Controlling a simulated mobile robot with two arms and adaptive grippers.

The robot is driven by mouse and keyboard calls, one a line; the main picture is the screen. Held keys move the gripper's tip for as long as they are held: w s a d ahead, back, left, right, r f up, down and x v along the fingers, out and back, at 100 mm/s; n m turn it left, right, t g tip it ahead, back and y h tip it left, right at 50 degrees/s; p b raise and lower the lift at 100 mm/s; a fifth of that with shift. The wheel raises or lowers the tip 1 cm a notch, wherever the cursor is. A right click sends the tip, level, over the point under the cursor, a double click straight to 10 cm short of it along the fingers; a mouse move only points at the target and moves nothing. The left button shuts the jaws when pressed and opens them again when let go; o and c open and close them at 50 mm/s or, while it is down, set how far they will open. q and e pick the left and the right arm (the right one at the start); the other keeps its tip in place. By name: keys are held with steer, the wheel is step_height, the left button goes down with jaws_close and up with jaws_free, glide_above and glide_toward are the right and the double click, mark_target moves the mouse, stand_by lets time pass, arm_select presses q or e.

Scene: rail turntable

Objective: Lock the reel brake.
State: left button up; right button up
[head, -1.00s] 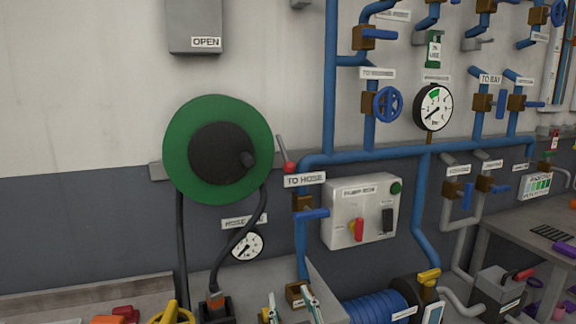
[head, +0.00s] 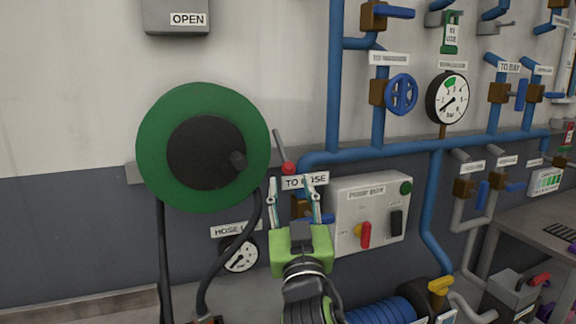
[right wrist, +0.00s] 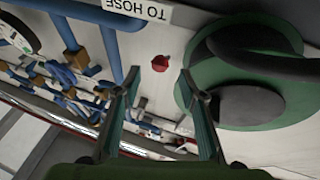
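The green hose reel (head: 155,135) with a dark hub (head: 195,150) hangs on the wall at left centre of the head view. Right of it is the brake lever, a thin grey rod with a red knob (head: 288,168) at its lower end. My right gripper (head: 296,186) is open and empty, pointing up just below the knob. In the right wrist view the red knob (right wrist: 160,63) appears ahead, between the open fingertips (right wrist: 159,78), and the reel (right wrist: 205,65) is at right. Contact with the knob cannot be told. My left gripper is out of view.
The "TO HOSE" label (head: 305,181) and a blue-handled valve lie behind my right gripper. A blue pipe (head: 350,155) runs right from beside the knob. A pump box (head: 370,210) is close on the right, a hose gauge (head: 240,255) lower left.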

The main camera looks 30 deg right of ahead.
mark_target(289, 172)
steer(key=x, duration=0.1)
steer(key=p+x, duration=0.1)
steer(key=x, duration=0.1)
steer(key=shift+w+d+r, duration=0.1)
steer(key=shift+w+r, duration=0.1)
steer(key=shift+r, duration=0.15)
steer(key=shift+x, duration=1.1)
steer(key=shift+w+d+p, duration=0.3)
steer(key=shift+w+p, duration=0.05)
steer(key=shift+w, duration=0.1)
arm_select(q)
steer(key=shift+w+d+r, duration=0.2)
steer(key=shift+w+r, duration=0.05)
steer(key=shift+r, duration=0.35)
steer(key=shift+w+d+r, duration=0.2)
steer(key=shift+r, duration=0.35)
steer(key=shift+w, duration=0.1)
arm_select(e)
jaws_close()
